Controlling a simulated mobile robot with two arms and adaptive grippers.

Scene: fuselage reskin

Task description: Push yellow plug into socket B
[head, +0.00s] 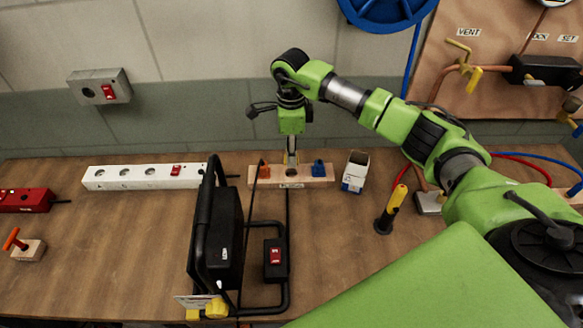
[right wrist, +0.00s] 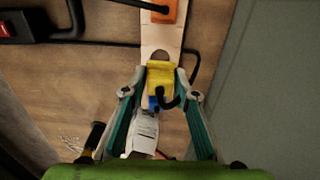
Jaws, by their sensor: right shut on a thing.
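The yellow plug (right wrist: 160,78) is between the fingers of my right gripper (right wrist: 160,94), with its dark cord curling beside it. In the head view my right gripper (head: 291,168) points straight down at the wooden rack (head: 290,183) and hides most of the plug. The gripper is shut on the plug; I cannot tell whether the plug still touches the rack. A white socket strip (head: 135,178) with several round sockets and a red switch lies left of the rack. Its socket letters are too small to read. My left gripper is out of view.
An orange plug (head: 264,172) and a blue plug (head: 318,169) flank the gripper on the rack. A white box (head: 355,172) stands to the right. A black tubular frame (head: 207,200) rises in front of the strip's right end. Bench space in front of the strip is clear.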

